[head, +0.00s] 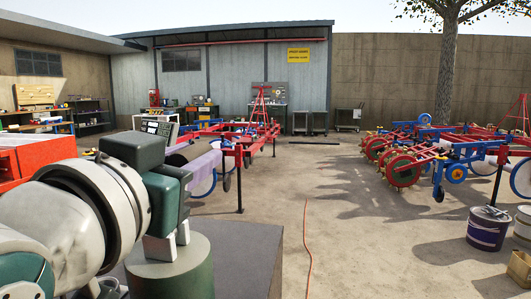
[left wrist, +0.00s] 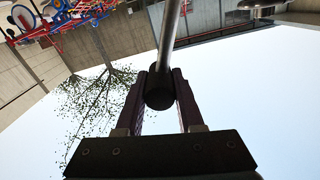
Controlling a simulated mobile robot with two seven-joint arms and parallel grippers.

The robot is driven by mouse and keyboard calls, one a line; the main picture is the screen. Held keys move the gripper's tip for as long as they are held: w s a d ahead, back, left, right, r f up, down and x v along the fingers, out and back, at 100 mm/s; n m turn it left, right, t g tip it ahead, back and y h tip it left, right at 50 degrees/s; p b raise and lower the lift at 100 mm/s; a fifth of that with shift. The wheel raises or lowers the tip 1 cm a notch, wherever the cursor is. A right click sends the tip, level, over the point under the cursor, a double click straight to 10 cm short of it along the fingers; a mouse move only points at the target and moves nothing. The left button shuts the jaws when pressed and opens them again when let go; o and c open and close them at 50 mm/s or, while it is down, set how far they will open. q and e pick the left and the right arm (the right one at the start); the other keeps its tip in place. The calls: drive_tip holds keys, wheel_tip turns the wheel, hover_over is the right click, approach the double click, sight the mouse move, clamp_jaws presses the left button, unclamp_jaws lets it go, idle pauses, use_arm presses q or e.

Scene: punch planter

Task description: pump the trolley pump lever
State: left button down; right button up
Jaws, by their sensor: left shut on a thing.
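In the left wrist view my left gripper (left wrist: 160,85) is shut with its two dark fingers on either side of a black knob (left wrist: 159,92). The knob is the end of a straight steel lever (left wrist: 170,35) that runs to the top of that view. In the head view my left arm comes in from the left, with the left gripper (head: 172,240) pointing down over a green cylinder (head: 172,277). The lever cannot be made out in the head view, and I cannot tell whether the cylinder belongs to the pump. My right gripper is not in view.
A dark grey box (head: 245,262) stands beside the green cylinder. Red and blue farm machines stand in the middle (head: 240,140) and at right (head: 430,150). A purple bucket (head: 487,230) stands at right. An orange hose (head: 307,240) crosses the mostly clear floor.

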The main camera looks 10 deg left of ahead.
use_arm(q)
drive_tip(key=shift+a+r+n+p, duration=0.35)
drive_tip(key=shift+a+n+p, duration=0.15)
drive_tip(key=shift+p, duration=0.15)
drive_tip(key=a+n+p, duration=0.3)
drive_tip(key=shift+r+p, duration=0.3)
drive_tip(key=shift+r, duration=0.05)
drive_tip(key=shift+w+a+f+n+p, duration=0.1)
drive_tip(key=shift+a+f+n+p, duration=0.3)
drive_tip(key=shift+a+n, duration=0.55)
drive_tip(key=shift+a+f+n+p, duration=0.15)
drive_tip(key=shift+a+n+p, duration=0.35)
drive_tip(key=shift+a+n, duration=0.45)
drive_tip(key=shift+w+a+f+n+p, duration=0.1)
drive_tip(key=shift+a+f+n+p, duration=0.3)
drive_tip(key=shift+a+n, duration=0.55)
drive_tip(key=shift+d, duration=0.15)
drive_tip(key=c, duration=0.5)
unclamp_jaws()
drive_tip(key=shift+r, duration=0.1)
